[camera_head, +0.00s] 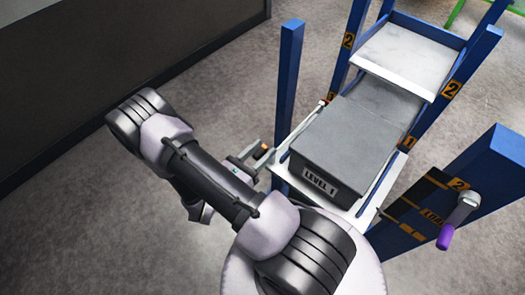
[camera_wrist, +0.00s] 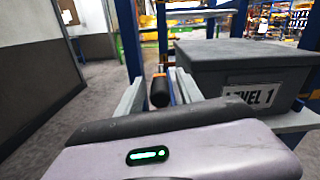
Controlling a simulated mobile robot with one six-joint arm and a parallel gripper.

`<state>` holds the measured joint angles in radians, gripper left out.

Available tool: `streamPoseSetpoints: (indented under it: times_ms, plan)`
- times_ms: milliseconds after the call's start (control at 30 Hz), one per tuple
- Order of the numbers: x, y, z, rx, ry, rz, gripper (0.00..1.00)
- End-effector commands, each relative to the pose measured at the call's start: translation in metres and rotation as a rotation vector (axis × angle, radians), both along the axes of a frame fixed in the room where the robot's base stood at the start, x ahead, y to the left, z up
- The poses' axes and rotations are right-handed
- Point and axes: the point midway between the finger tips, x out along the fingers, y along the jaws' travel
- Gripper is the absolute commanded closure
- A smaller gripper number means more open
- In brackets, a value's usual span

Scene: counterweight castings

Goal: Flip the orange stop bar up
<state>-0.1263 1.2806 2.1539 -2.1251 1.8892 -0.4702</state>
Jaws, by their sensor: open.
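A small orange piece (camera_head: 264,147), which looks like part of the stop bar, shows at the left front of the lift platform. In the wrist view, an orange bit (camera_wrist: 160,75) sits just behind a dark rounded end (camera_wrist: 160,92). My gripper (camera_head: 257,158) is open beside the platform's left front corner. In the wrist view, my gripper (camera_wrist: 160,88) has one finger on each side of the dark end, with gaps visible. The rest of the bar is hidden, so I cannot tell its angle.
A grey casting block (camera_head: 345,140) marked LEVEL 1 stands on the white platform (camera_head: 372,212), right of my gripper. Blue posts (camera_head: 289,85) rise around it. A higher white shelf (camera_head: 400,52) is behind. A purple-handled crank (camera_head: 445,237) is at right. The floor at left is clear.

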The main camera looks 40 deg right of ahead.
Motion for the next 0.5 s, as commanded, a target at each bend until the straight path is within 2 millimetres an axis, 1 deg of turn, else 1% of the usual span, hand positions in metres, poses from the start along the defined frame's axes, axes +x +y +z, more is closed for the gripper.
streamPoseSetpoints:
  times_ms: [100,267,300,367,500]
  plan:
    - [0.0003,-0.0037,0.0002,0.0,0.0,0.0,0.57]
    - [0.0004,-0.0036,0.0005,0.0,0.0,0.001,0.57]
    - [0.0004,-0.0036,0.0005,0.0,0.0,0.001,0.59]
    - [0.0004,-0.0035,0.0004,0.0,0.0,0.001,0.7]
    - [0.0004,-0.0034,0.0004,0.0,0.0,0.0,0.98]
